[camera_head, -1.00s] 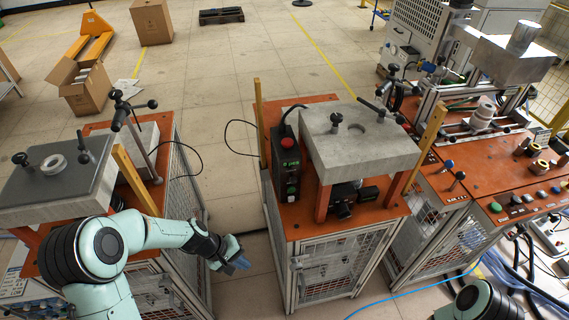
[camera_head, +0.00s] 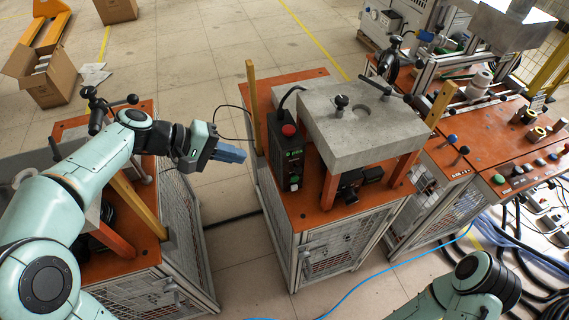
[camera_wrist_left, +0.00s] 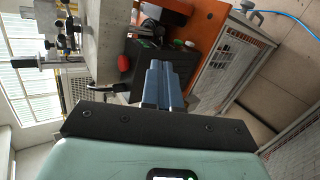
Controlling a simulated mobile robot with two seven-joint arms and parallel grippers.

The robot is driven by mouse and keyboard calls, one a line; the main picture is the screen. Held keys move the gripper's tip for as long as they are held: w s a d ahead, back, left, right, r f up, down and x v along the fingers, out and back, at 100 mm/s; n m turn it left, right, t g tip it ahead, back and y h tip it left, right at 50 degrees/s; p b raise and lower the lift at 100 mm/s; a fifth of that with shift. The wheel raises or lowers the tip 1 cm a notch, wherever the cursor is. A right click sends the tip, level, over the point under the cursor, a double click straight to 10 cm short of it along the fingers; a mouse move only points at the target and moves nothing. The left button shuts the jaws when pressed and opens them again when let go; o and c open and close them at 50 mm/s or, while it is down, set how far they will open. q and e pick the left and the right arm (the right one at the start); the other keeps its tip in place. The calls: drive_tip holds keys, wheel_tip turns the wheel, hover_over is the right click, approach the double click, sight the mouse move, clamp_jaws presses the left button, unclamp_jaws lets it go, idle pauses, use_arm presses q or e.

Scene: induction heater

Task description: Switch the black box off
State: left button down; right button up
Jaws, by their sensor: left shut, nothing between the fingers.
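The black box (camera_head: 289,163) stands upright on the orange top of the middle cart, left of a grey block on legs. In the left wrist view the blue fingers (camera_wrist_left: 161,84) overlap the box (camera_wrist_left: 146,58), and the red knob (camera_wrist_left: 124,63) lies left of the fingertips. Only a part of my right arm shows; its gripper is out of view.
The grey block (camera_head: 365,131) stands close to the right of the box. A wooden post (camera_head: 253,105) rises at the cart's left edge, near my left gripper. A black cable loops behind the gripper. Another orange-topped cart (camera_head: 440,165) stands on the right.

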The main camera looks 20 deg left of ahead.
sight(295, 169)
use_arm(q)
drive_tip(key=x, duration=1.4)
drive_tip(key=shift+f+p, duration=0.1)
drive_tip(key=shift+p, duration=0.3)
use_arm(e)
drive_tip(key=shift+w+r, duration=0.25)
drive_tip(key=shift+r, duration=0.2)
